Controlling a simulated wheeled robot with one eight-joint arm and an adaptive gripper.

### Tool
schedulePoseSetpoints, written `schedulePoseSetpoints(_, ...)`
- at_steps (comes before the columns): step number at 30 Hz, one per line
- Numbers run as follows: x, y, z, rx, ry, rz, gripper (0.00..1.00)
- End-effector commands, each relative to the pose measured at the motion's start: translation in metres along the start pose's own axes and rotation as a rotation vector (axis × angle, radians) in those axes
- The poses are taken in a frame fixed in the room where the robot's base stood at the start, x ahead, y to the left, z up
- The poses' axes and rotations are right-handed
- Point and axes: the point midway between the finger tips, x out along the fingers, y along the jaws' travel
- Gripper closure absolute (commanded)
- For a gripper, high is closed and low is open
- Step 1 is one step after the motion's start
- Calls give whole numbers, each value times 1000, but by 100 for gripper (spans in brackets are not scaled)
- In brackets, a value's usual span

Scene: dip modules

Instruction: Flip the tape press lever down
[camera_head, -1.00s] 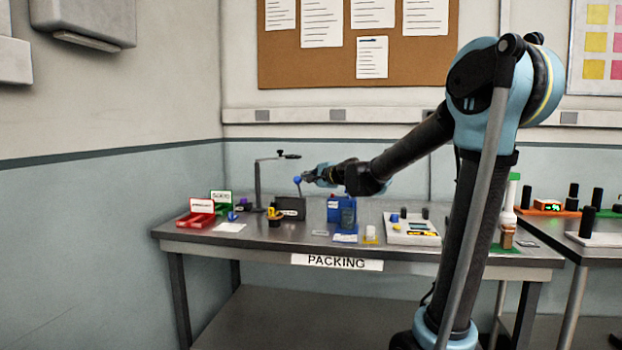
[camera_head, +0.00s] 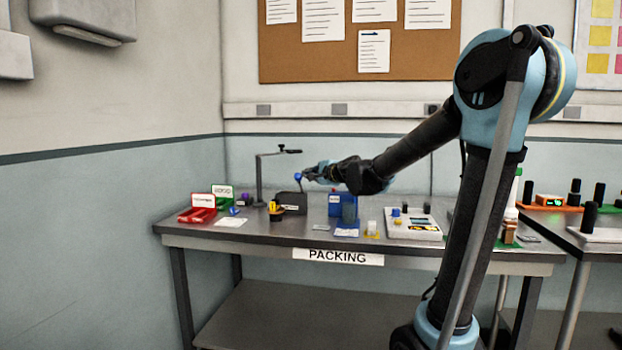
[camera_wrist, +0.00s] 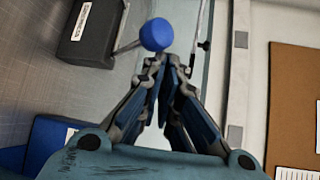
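The tape press is a dark box with a white label (camera_head: 291,202) on the packing table. Its lever is a thin rod with a blue ball knob (camera_head: 298,176), standing up above the box at a tilt. In the wrist view the box (camera_wrist: 92,30) is at upper left, and its rod leads to the blue knob (camera_wrist: 156,34). My gripper (camera_wrist: 171,62) has its fingertips together, just below the knob in that view, with nothing seen between them. In the head view my gripper (camera_head: 308,175) is right beside the knob. I cannot tell whether they touch.
A dark post with a horizontal arm (camera_head: 259,178) stands left of the press. A red bin (camera_head: 197,215) and a green bin are farther left. A blue box (camera_head: 336,203) is right of the press, then a white panel (camera_head: 414,232). A wall is behind.

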Motion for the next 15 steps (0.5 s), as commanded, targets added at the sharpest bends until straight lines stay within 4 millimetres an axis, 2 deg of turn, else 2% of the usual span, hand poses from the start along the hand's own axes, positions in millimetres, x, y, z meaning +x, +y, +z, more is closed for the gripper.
schedulePoseSetpoints(4, 0, -5, 0, 1, -11, 5, 100)
schedulePoseSetpoints(10, 0, -26, -11, 1, -15, 4, 100)
schedulePoseSetpoints(15, -23, -6, -19, 0, -14, 4, 100)
